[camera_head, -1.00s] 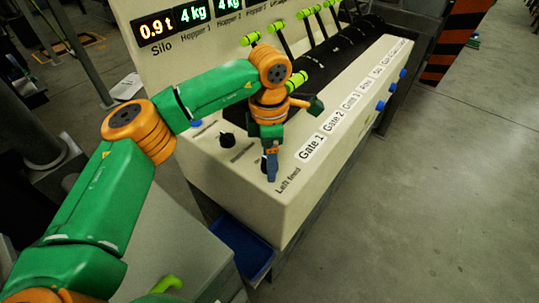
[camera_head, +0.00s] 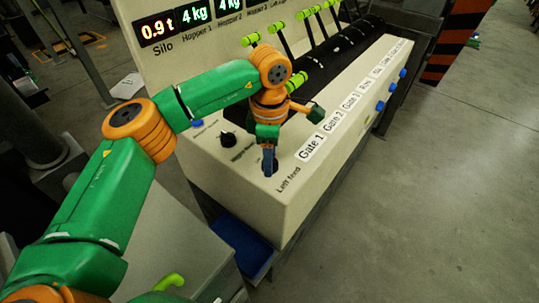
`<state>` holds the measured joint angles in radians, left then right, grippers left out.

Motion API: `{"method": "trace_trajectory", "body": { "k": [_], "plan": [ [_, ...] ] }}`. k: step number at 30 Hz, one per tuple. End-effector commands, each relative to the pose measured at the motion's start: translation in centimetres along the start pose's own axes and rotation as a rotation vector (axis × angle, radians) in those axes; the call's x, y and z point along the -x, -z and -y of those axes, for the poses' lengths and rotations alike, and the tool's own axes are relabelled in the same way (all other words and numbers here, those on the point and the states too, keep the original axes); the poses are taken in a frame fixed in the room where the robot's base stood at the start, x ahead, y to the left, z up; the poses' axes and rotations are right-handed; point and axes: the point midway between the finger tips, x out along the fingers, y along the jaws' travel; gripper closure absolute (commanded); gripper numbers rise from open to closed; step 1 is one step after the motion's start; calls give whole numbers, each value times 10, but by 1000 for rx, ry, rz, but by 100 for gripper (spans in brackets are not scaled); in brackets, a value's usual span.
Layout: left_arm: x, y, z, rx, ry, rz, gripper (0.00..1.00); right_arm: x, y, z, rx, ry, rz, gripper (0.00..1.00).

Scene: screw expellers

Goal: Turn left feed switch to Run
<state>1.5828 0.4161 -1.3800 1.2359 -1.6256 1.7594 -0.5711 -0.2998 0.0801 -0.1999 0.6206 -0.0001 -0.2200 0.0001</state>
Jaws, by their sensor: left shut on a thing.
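The left feed switch sits on the cream console at the "Left feed" label (camera_head: 288,186). My left gripper (camera_head: 269,168) is directly over it, pointing down, with its fingers shut on the switch. The fingers and wrist cover most of the switch, so its pointer and setting cannot be read. My right gripper is not in view.
Another black knob (camera_head: 228,139) stands just left of my left gripper. Several green-tipped levers (camera_head: 297,82) rise behind it, one close to my wrist. Gate labels (camera_head: 311,147) and blue buttons (camera_head: 379,106) line the console's right side. A blue bin (camera_head: 243,245) is below; the floor at right is clear.

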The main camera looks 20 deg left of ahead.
Motion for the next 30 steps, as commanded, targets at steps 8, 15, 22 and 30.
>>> {"method": "trace_trajectory", "body": {
  "k": [8,15,22,30],
  "plan": [
    [1,0,0,-262,0,2,100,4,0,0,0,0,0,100],
    [0,0,0,-477,0,1,100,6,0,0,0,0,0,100],
    [0,0,0,-643,0,1,100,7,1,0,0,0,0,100],
    [0,0,0,-763,0,1,100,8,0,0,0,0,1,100]
  ]
}}
